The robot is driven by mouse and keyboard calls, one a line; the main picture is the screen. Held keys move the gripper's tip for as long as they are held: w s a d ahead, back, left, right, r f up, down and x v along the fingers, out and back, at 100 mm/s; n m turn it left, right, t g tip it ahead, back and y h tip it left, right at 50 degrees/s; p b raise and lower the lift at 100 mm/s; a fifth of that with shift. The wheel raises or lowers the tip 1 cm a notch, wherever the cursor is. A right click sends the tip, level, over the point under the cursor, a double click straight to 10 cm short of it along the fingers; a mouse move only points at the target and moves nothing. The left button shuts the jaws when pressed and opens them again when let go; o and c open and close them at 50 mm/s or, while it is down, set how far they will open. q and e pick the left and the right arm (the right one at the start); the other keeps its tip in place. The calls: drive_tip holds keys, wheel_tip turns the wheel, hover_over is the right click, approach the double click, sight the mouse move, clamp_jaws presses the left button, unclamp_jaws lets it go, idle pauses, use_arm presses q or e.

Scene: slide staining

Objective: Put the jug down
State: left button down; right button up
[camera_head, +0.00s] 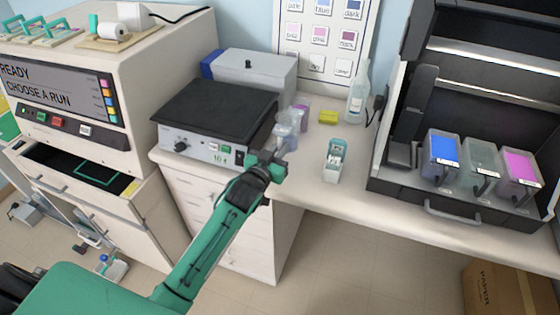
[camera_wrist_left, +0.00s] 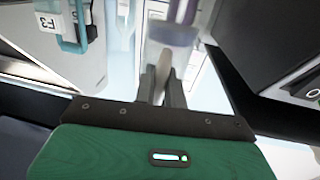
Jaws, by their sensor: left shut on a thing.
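The clear, see-through jug (camera_head: 287,132) is over the counter, just right of the black-topped hotplate. My left gripper (camera_head: 276,158) is at its near side, shut on the jug's handle. In the left wrist view the fingers (camera_wrist_left: 163,88) close on a narrow grey piece, which looks like the handle; the clear jug body (camera_wrist_left: 192,62) shows beyond, blurred. I cannot tell whether the jug's base touches the counter. My right gripper is not in view.
A teal-and-white slide holder (camera_head: 335,160) stands right of the jug; it also shows in the left wrist view (camera_wrist_left: 72,28). A purple-topped item (camera_head: 302,110), yellow block (camera_head: 328,117) and clear bottle (camera_head: 358,95) stand behind. The hotplate (camera_head: 208,150) is close left. The counter front edge (camera_head: 310,198) is near.

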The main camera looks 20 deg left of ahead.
use_arm(q)
wheel_tip(320, 180, down, 3)
drive_tip(key=shift+r, duration=0.1)
wheel_tip(320, 180, down, 3)
drive_tip(key=shift+f, duration=0.1)
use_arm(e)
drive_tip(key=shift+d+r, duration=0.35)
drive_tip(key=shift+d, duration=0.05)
use_arm(q)
drive_tip(key=shift+f, duration=0.1)
drive_tip(key=c, duration=1.5)
unclamp_jaws()
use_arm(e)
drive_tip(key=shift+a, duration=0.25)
